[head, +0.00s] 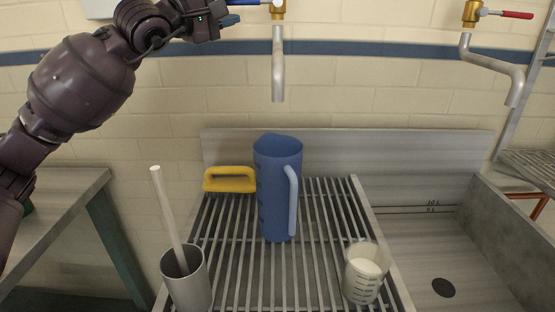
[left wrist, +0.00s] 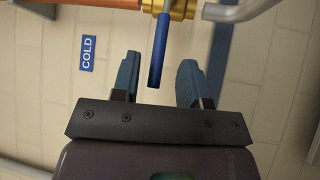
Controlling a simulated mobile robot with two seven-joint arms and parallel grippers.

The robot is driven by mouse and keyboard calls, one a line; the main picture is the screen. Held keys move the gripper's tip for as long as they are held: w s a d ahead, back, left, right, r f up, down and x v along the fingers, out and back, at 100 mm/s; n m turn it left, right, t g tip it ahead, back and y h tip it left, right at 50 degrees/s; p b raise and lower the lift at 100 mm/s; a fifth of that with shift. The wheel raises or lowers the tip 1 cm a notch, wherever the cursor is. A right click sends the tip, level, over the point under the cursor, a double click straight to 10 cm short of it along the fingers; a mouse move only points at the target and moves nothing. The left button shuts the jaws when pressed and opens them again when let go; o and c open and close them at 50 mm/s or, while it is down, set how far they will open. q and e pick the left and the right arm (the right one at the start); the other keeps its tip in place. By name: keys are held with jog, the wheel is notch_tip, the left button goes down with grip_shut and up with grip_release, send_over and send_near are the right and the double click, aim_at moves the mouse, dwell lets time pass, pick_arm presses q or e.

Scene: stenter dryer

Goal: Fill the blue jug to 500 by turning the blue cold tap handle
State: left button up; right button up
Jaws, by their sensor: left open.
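The blue jug (head: 270,190) stands upright on the slatted rack, its handle toward the right. The cold tap's spout (head: 278,65) hangs above it; no water stream shows. The blue cold tap handle (head: 248,2) is at the top edge of the head view. In the left wrist view the blue handle (left wrist: 158,50) points in between the two blue fingers of my open left gripper (left wrist: 160,80), with a gap on each side. The head view shows this gripper (head: 230,20) beside the tap, partly cut off. My right gripper is not in view.
A blue COLD sign (left wrist: 87,53) is on the wall. The rack (head: 225,265) also holds a grey cup with a white rod (head: 187,275), a yellow-handled tool (head: 230,180) and a clear beaker with white contents (head: 365,272). A red-handled tap (head: 515,14) and sink (head: 440,260) are right.

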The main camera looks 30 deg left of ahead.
pick_arm(q)
jog(key=p+v, duration=0.2)
jog(key=v, duration=0.6)
jog(key=shift+s, duration=0.25)
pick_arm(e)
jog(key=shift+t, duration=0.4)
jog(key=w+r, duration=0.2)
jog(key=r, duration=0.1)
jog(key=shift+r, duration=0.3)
pick_arm(q)
notch_tip(320, 180, up, 20)
jog(key=p, duration=0.2)
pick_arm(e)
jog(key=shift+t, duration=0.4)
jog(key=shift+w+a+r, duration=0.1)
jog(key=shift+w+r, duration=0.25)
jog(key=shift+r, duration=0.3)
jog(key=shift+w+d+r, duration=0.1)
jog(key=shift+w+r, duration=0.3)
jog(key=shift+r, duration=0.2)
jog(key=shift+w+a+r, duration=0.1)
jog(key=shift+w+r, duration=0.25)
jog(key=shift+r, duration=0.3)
